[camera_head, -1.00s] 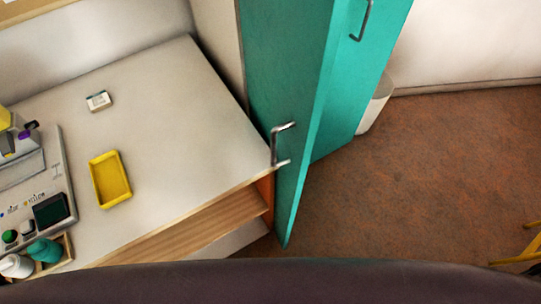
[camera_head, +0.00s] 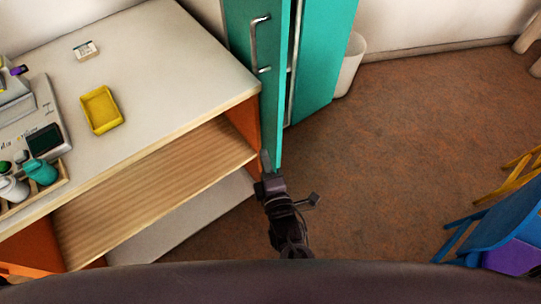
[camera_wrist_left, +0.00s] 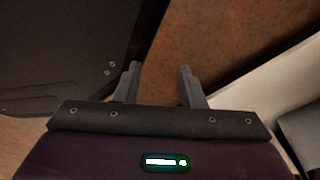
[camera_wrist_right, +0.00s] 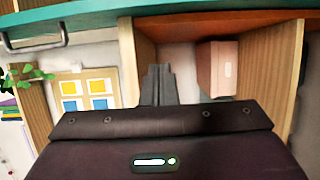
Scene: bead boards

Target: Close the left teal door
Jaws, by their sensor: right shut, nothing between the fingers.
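The left teal door (camera_head: 270,95) stands open in the head view beside the light-topped cabinet's right end. Its metal handle (camera_head: 257,45) is on the face turned to the left. A second teal door (camera_head: 325,60) shows behind it to the right. My right gripper (camera_head: 266,160) is at the lower front corner of the left door, apparently close against it; contact cannot be told. In the right wrist view its fingers (camera_wrist_right: 158,78) are together and empty, and a teal panel (camera_wrist_right: 95,18) with a handle crosses the top. My left gripper (camera_wrist_left: 158,82) is open and empty.
The cabinet (camera_head: 170,60) carries a yellow tray (camera_head: 101,109), a small white box (camera_head: 86,50) and a device with bottles. Its open shelf (camera_head: 150,180) faces me. A white bin (camera_head: 350,65) stands behind the doors. A blue chair (camera_head: 500,220) is at right; brown floor between is clear.

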